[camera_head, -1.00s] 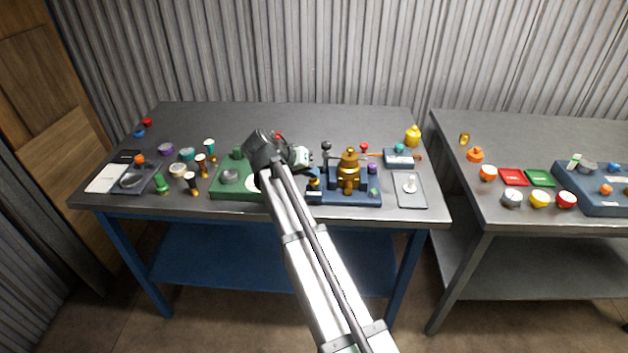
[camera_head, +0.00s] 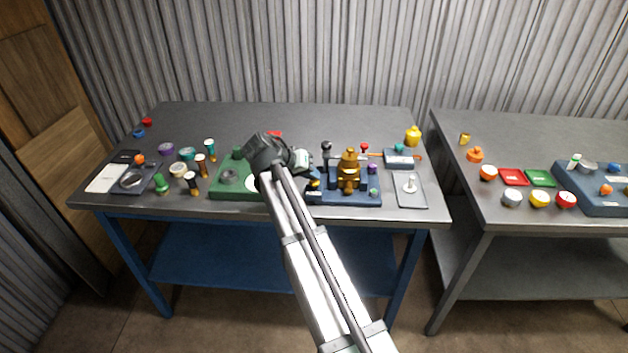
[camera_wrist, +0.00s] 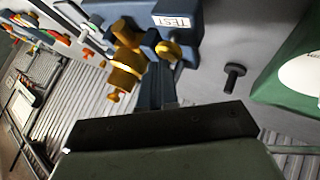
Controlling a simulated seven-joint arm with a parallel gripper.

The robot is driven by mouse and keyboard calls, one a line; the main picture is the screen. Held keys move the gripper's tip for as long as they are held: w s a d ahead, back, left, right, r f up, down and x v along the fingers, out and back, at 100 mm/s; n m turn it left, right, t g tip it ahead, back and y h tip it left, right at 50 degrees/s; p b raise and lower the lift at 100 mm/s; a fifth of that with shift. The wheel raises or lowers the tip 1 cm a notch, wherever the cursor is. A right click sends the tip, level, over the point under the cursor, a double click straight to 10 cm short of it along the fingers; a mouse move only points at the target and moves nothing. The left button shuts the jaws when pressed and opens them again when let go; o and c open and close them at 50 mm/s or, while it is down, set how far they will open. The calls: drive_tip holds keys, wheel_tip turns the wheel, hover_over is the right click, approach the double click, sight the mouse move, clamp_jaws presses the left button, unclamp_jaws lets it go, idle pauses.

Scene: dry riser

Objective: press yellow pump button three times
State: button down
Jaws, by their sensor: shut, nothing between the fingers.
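The yellow button (camera_head: 313,184) sits at the left end of a blue base (camera_head: 345,199) that carries a brass pump body (camera_head: 348,170). In the wrist view the yellow button (camera_wrist: 168,50) shows beside a white TEST label (camera_wrist: 172,21), with the brass body (camera_wrist: 126,68) to its left. My gripper (camera_wrist: 163,75) is shut and empty, its dark fingertips at or very near the button. I cannot tell whether they touch it or whether it is pushed in. In the head view my gripper (camera_head: 311,173) is small and partly lost against the base.
A green base (camera_head: 225,192) stands left of the blue one, partly behind my arm. A black-knobbed lever (camera_head: 326,147) rises behind the blue base. Small cups and knobs crowd the table's left.

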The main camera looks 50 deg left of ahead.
sight(311, 182)
drive_tip(key=shift+f, duration=0.4)
idle(0.3)
drive_tip(key=shift+r, duration=1.25)
drive_tip(key=shift+r, duration=2.5)
idle(0.8)
wheel_tip(311, 182, up, 4)
drive_tip(key=shift+f, duration=0.1)
drive_tip(key=shift+f, duration=0.15)
